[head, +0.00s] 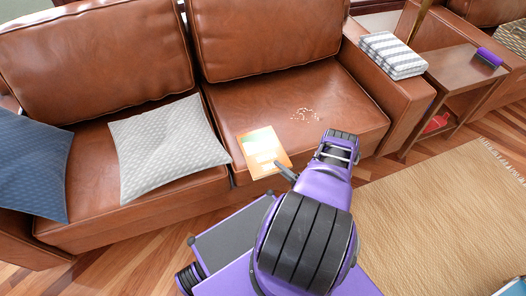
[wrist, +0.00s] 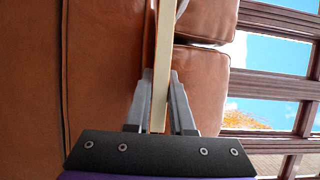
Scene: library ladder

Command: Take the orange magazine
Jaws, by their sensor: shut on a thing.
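The orange magazine (head: 263,153) is at the front edge of the brown leather sofa seat in the head view, its orange and pale yellow cover facing up toward the camera. In the wrist view the magazine (wrist: 162,60) shows edge-on as a thin pale strip running between the fingers. My gripper (head: 284,170) is at the magazine's lower right edge, and its body is partly hidden by my arm. In the wrist view my gripper (wrist: 160,88) is shut with one finger on each side of the magazine. I cannot tell whether the magazine touches the seat.
A grey cushion (head: 166,146) and a blue cushion (head: 32,166) lie on the sofa to the left. Crumbs (head: 305,114) lie on the right seat. A striped folded cloth (head: 393,55) rests on the armrest beside a wooden side table (head: 455,68). A woven rug (head: 450,215) covers the floor at right.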

